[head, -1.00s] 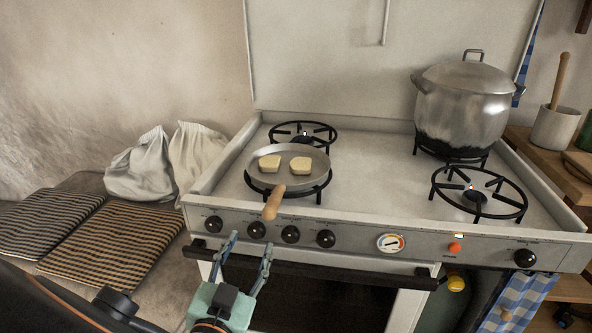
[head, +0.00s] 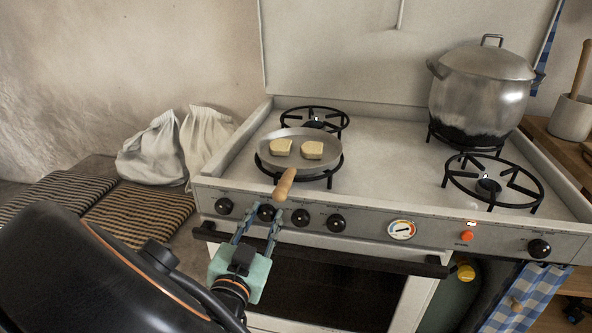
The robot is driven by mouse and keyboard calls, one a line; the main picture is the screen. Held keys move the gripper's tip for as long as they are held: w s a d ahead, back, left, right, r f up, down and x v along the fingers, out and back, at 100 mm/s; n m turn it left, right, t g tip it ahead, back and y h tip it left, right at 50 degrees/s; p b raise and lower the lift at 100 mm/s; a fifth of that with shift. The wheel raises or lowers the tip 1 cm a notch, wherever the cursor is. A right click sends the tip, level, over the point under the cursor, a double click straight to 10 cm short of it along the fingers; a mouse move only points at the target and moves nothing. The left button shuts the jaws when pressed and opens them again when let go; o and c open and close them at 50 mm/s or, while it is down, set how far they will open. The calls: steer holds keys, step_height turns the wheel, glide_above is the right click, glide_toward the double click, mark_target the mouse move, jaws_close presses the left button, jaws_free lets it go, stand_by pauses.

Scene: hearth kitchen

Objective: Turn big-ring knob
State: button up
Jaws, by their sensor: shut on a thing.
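A row of black knobs runs along the stove's front panel, with labels too small to read. My gripper (head: 265,214) reaches up to the panel from below, its two fingers shut on the second knob from the left (head: 266,212). One finger is on each side of this knob. The leftmost knob (head: 224,206), the third knob (head: 300,217) and the fourth knob (head: 336,222) are free. Another black knob (head: 539,248) sits at the far right. I cannot tell from the labels which one is the big-ring knob.
A pan (head: 322,139) with two pale yellow pieces stands on the front left burner, its wooden handle (head: 284,184) jutting out just above the gripped knob. The oven rail (head: 330,250) runs below the knobs. A large lidded pot (head: 478,100) stands at the back right.

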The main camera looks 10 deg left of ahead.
steer(key=shift+r+p, duration=0.1)
steer(key=shift+p, duration=0.4)
steer(key=n+p, duration=0.2)
steer(key=p, duration=0.1)
steer(key=shift+r, duration=0.15)
steer(key=n+p, duration=0.3)
steer(key=p, duration=0.1)
steer(key=shift+n, duration=0.3)
steer(key=n+p, duration=0.3)
steer(key=p, duration=0.1)
steer(key=shift+a+n, duration=0.1)
steer(key=shift+n, duration=0.3)
steer(key=shift+a+f+n+p, duration=0.1)
steer(key=shift+f+n+p, duration=0.1)
steer(key=shift+n+p, duration=0.7)
steer(key=shift+f+n+p, duration=0.15)
steer(key=shift+n+p, duration=0.4)
steer(key=shift+n, duration=0.65)
steer(key=shift+c, duration=0.3)
steer(key=o, duration=1.2)
steer(key=shift+c, duration=0.2)
